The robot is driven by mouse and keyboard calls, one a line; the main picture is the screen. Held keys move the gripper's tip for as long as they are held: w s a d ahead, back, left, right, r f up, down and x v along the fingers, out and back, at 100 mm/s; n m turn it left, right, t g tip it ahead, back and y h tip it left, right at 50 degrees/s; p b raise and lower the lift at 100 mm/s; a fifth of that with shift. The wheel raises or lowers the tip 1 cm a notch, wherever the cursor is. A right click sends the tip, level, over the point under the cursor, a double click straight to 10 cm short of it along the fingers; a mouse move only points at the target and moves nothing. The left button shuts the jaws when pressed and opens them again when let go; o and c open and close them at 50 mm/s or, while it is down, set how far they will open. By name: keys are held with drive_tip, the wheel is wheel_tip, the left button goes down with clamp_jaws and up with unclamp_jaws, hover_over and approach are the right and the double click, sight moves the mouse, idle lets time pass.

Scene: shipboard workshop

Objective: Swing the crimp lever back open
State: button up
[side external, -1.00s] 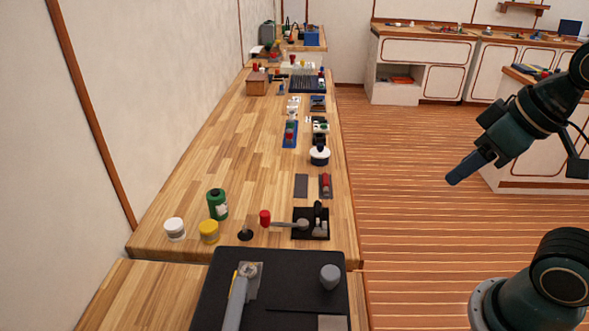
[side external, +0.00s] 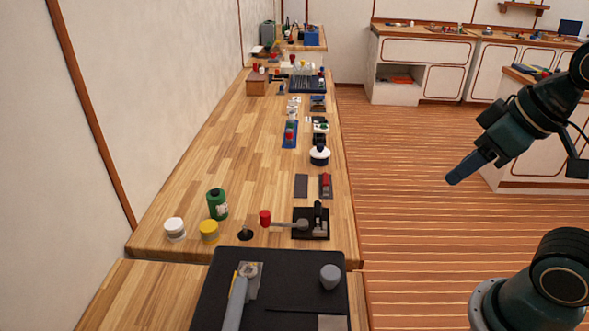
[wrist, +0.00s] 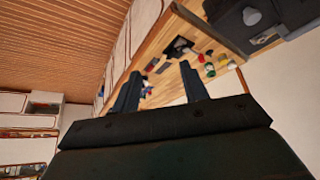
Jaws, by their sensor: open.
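A lever with a red knob (side external: 265,218) lies sideways to the left from a small black base (side external: 300,233) near the front end of the bench. In front, a large black plate (side external: 270,290) carries a grey lever arm (side external: 236,300) with a yellow stripe, pointing toward the camera. I cannot tell for sure which is the crimp lever. My gripper (side external: 458,177) hangs over the floor to the right, well apart from both. In the wrist view my gripper (wrist: 160,70) has its two fingers spread with nothing held between them; the small black base (wrist: 180,47) shows beyond, small.
A white jar (side external: 175,230), a yellow jar (side external: 209,231) and a green bottle (side external: 217,204) stand left of the red-knobbed lever. A grey cylinder (side external: 330,276) stands on the black plate. Several small tools line the bench's right edge; its left middle is clear.

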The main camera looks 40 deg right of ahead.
drive_tip(key=shift+w, duration=0.1)
idle(0.3)
drive_tip(key=w, duration=0.1)
drive_tip(key=n+g, duration=0.3)
drive_tip(key=g, duration=0.3)
hover_over(265, 213)
wheel_tip(265, 213, down, 10)
drive_tip(key=shift+f, duration=0.2)
drive_tip(key=shift+a+f, duration=0.1)
wheel_tip(265, 213, down, 14)
drive_tip(key=shift+r, duration=0.25)
